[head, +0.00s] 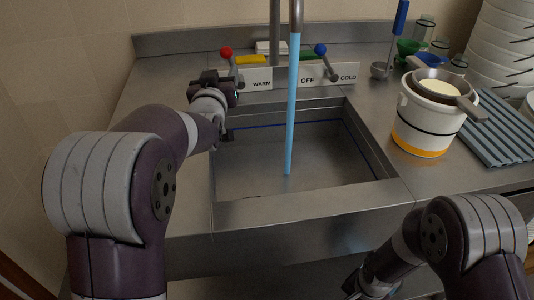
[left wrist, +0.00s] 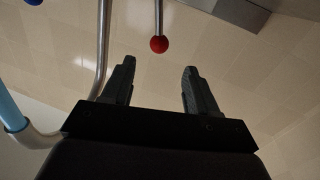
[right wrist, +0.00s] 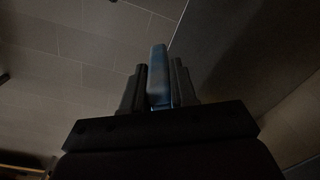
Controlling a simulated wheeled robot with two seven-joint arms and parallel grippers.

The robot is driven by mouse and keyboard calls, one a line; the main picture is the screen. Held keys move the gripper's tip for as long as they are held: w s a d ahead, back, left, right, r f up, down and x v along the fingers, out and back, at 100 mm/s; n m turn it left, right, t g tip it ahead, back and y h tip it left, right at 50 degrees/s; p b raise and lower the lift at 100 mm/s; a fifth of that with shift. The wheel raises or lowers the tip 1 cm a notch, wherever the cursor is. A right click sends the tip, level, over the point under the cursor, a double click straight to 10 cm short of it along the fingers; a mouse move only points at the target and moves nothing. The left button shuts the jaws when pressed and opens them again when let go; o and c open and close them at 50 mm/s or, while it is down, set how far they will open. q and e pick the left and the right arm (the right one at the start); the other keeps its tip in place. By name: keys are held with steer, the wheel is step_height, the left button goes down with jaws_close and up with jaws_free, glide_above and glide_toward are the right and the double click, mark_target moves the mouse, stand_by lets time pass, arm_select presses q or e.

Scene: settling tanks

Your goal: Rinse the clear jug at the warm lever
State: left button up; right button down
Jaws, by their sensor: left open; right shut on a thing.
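The warm lever, with its red ball (head: 226,52), stands at the WARM label behind the sink. The ball (left wrist: 159,44) also shows in the left wrist view, ahead of the fingers and apart from them. My left gripper (left wrist: 158,66) is open and empty, just below and left of the lever in the head view. A blue water stream (head: 291,110) runs from the tap into the sink (head: 250,212). My right gripper (right wrist: 158,70) is shut on a blue-grey bar (right wrist: 158,75). The bar's other parts are hidden, so I cannot tell if it belongs to the clear jug.
The cold lever with a blue ball (head: 320,49) stands right of the tap. A white bucket (head: 420,122) with a strainer stands on the right counter, beside a ribbed grey mat (head: 497,130) and stacked white bowls (head: 505,45). The sink basin holds no object that I see.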

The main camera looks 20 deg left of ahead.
mark_target(225, 56)
arm_select(q)
steer(key=x, duration=1.2)
steer(key=shift+p, duration=0.4)
arm_select(e)
steer(key=shift+w+r, duration=0.15)
steer(key=shift+r, duration=0.3)
